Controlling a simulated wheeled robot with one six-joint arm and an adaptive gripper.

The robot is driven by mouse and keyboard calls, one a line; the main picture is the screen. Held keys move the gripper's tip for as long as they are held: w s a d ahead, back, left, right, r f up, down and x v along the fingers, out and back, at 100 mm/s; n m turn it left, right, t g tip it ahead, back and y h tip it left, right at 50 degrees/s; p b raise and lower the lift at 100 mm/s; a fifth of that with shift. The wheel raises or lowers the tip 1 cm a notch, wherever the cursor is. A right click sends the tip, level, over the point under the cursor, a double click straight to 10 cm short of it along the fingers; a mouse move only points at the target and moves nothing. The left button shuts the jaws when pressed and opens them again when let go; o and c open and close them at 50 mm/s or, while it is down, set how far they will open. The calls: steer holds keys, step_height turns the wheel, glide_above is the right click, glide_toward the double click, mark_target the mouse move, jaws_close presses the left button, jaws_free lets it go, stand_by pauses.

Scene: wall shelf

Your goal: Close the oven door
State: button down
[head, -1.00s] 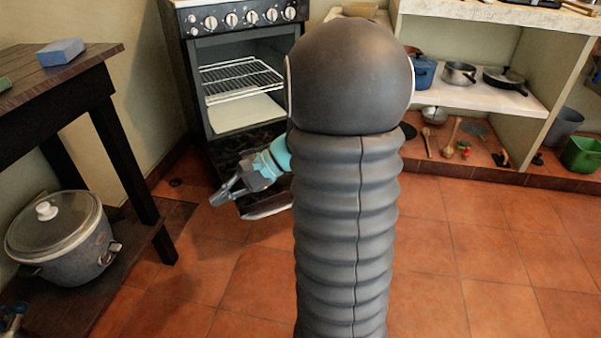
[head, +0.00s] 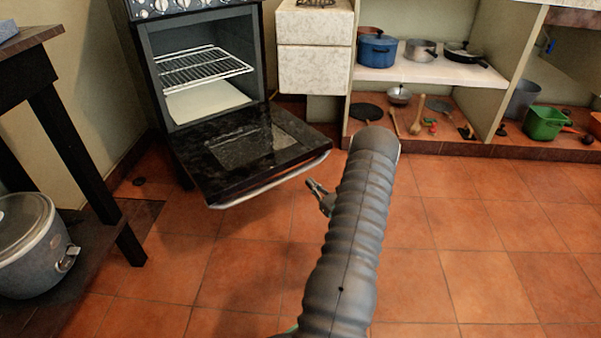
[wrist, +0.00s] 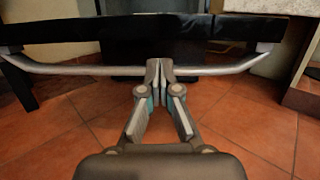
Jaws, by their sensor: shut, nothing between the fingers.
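The oven (head: 203,75) stands against the back wall. Its black door (head: 250,150) is folded down, roughly level, with the inside face and glass panel up. The door's silver handle (head: 270,187) runs along the front edge. My gripper (head: 315,187) shows just to the right of the handle, low over the floor, partly hidden by my arm. In the wrist view the fingers of my gripper (wrist: 160,66) are together and empty, in front of the middle of the handle bar (wrist: 215,70). I cannot tell whether they touch it. The door's edge (wrist: 110,35) shows above the handle.
A dark table (head: 35,75) with a slow cooker (head: 35,240) on its lower shelf stands at left. A white cabinet (head: 315,55) is right of the oven. Shelves (head: 425,75) with pots stand at back right. The tiled floor (head: 470,240) in front is clear.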

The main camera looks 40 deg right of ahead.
steer(key=w+d+m+h, duration=0.1)
steer(key=w+d, duration=0.2)
steer(key=w, duration=0.5)
steer(key=shift+w+r, duration=0.15)
steer(key=shift+r, duration=0.05)
stand_by(0.3)
